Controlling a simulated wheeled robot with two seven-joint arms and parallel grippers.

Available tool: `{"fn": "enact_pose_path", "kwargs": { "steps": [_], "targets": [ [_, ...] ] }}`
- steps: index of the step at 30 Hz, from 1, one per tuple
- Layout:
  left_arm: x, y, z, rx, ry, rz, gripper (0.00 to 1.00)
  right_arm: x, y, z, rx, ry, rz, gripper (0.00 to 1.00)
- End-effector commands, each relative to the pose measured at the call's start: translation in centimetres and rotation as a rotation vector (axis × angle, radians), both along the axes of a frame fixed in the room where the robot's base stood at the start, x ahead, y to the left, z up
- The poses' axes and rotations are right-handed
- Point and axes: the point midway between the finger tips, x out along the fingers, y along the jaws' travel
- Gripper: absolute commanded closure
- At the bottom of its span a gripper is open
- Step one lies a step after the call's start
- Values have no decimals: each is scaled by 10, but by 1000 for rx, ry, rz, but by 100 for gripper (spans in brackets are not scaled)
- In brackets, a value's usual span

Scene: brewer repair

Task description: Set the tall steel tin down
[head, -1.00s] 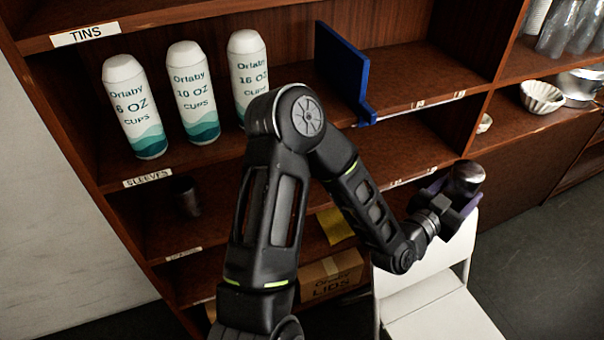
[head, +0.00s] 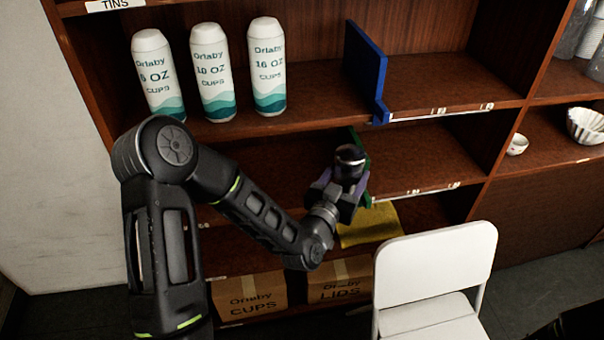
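My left gripper (head: 340,190) is shut on a steel tin (head: 350,158) with a shiny metal top and a dark band. It holds the tin in front of the middle shelf, close to a green divider (head: 362,150). The gripper and tin cover part of that divider. I cannot tell whether the tin touches the shelf. The middle shelf board (head: 410,172) is bare to the right of the divider. My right gripper is not in view.
Several cup sleeves, including the 16 oz one (head: 267,68), stand on the upper shelf, left of a blue divider (head: 368,75). A yellow cloth (head: 368,226) lies on the lower shelf. A white chair (head: 435,268) stands in front. Boxes (head: 250,296) sit at the bottom.

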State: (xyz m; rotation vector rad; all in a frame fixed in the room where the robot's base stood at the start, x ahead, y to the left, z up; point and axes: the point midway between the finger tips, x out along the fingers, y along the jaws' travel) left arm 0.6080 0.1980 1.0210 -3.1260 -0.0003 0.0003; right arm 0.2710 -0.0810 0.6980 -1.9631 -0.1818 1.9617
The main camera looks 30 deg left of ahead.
Motion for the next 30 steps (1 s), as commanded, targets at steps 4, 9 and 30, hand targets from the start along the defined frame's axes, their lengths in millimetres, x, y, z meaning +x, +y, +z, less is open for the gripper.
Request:
{"fn": "enact_pose_path", "kwargs": {
  "steps": [4,9,30],
  "targets": [
    [0,-1,-29,0,-3,-1,95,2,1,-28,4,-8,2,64],
    [0,0,-56,0,-2,0,95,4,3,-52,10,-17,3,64],
    [0,0,-111,0,-3,0,95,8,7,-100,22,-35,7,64]
  ]
}}
